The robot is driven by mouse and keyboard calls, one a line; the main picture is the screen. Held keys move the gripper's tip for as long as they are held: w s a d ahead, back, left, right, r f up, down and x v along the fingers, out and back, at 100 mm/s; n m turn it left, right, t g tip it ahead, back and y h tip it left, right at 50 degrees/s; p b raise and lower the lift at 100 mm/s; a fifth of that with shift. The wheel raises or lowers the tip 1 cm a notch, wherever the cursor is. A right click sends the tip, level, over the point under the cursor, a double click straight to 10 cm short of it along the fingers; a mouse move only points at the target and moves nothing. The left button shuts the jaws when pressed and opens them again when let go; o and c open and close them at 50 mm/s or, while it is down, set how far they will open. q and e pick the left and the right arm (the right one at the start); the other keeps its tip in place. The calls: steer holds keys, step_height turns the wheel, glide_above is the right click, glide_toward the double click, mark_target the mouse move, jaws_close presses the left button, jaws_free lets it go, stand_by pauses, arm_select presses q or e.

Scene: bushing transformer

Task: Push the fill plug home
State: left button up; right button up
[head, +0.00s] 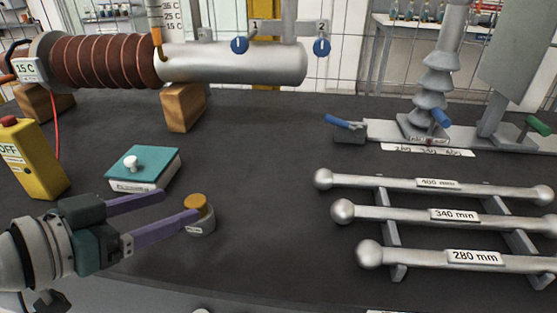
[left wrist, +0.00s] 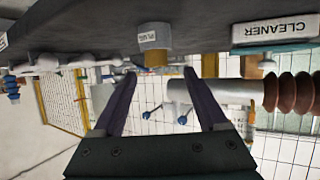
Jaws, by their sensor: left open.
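The brass-coloured fill plug (head: 196,201) stands upright in a small grey labelled holder (head: 203,224) on the dark table. In the left wrist view the plug (left wrist: 155,58) shows ahead, between the lines of the two fingers, with its holder (left wrist: 154,37) marked PLUG. My left gripper (head: 180,204) has purple fingers spread apart and empty. In the head view one fingertip overlaps the holder's left edge; I cannot tell whether it touches. The silver cylinder of the bushing (head: 235,63) lies horizontally at the back; its fill opening is not clear. My right gripper is not in view.
A teal cleaner pad with a white knob (head: 143,166) lies behind the left fingers. A yellow OFF box (head: 32,160) stands at left. Wooden blocks (head: 184,107) support the bushing. Several ball-ended bars (head: 440,217) lie on a rack at right. The table's middle is clear.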

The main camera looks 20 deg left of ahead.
mark_target(194, 199)
arm_select(q)
steer(key=x, duration=0.3)
steer(key=shift+w, duration=0.1)
steer(key=shift+d+f+b+x, duration=0.15)
steer(key=shift+b+x, duration=0.3)
steer(key=shift+x, duration=0.9)
steer(key=shift+d+f+b+x, duration=0.15)
steer(key=shift+b+x, duration=0.3)
steer(key=shift+x, duration=0.95)
steer(key=shift+s, duration=0.2)
steer(key=shift+c, duration=0.3)
jaws_close()
